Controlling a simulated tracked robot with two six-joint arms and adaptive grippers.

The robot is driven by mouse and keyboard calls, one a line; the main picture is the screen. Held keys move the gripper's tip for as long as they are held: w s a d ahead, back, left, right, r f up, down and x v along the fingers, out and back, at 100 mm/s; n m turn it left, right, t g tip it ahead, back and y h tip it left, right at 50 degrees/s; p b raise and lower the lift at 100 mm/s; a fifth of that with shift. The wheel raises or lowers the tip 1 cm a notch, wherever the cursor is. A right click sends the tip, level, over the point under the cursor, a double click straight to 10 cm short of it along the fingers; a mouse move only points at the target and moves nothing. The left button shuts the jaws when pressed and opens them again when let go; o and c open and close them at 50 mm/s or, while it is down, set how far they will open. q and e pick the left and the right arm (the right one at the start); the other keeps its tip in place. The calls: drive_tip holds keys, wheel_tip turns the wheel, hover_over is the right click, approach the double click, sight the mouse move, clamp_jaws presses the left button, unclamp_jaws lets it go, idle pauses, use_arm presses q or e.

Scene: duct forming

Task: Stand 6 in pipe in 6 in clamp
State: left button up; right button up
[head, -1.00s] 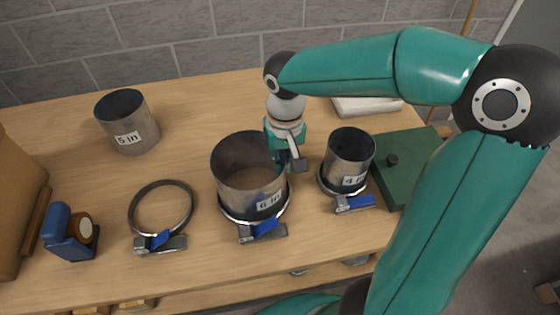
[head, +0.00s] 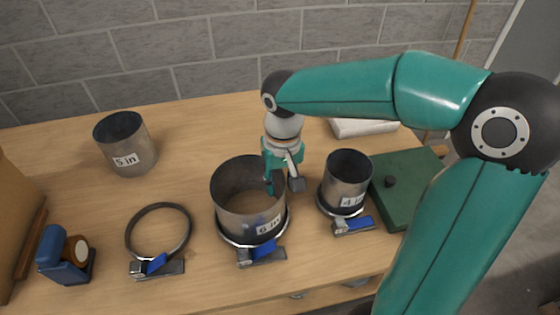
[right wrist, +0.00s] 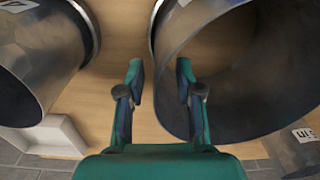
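The 6 in pipe (head: 236,207), a wide grey metal cylinder, stands upright in the ring of its clamp (head: 262,256), the blue-handled one at the middle of the bench. Whether the clamp is tight on it I cannot tell. My right gripper (head: 283,187) is at the pipe's right rear rim, pointing down. In the right wrist view the two fingers (right wrist: 160,76) are apart, one on each side of the 6 in pipe's wall (right wrist: 235,65), with gaps visible. My left gripper is not in view.
The 4 in pipe (head: 347,180) stands in its clamp close to the right. An empty clamp ring (head: 130,232) lies left, the 5 in pipe (head: 125,145) behind it. A blue tool (head: 62,255) is far left, a green case (head: 405,190) right.

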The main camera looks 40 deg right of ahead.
wheel_tip(320, 180, up, 11)
drive_tip(key=shift+d+f, duration=0.1)
idle(0.7)
